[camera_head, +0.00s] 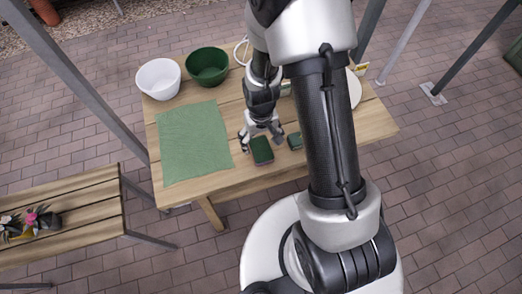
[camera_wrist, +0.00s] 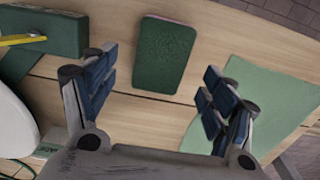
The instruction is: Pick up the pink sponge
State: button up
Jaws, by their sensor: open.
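The pink sponge (camera_head: 262,151) lies flat on the wooden table, green face up, with a thin pink edge showing. It also shows upper middle in the wrist view (camera_wrist: 165,55). My gripper (camera_head: 261,135) is open and empty. In the wrist view its two fingers (camera_wrist: 158,80) stand wide apart, with the sponge lying between and beyond their tips. In the head view the gripper is just behind the sponge. I cannot tell whether it touches it.
A second dark green block (camera_head: 294,141) lies right of the sponge. A green cloth (camera_head: 192,143) lies left. A white bowl (camera_head: 158,78) and a green bowl (camera_head: 207,66) stand at the back left. A white round thing (camera_head: 353,88) is partly hidden behind my arm.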

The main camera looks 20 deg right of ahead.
aim_at(261, 148)
notch_tip(261, 148, down, 4)
jog(key=shift+s+r+b, duration=0.15)
jog(key=shift+b, duration=0.4)
jog(key=shift+r, duration=0.1)
jog(key=shift+c, duration=0.6)
jog(key=c, duration=0.7)
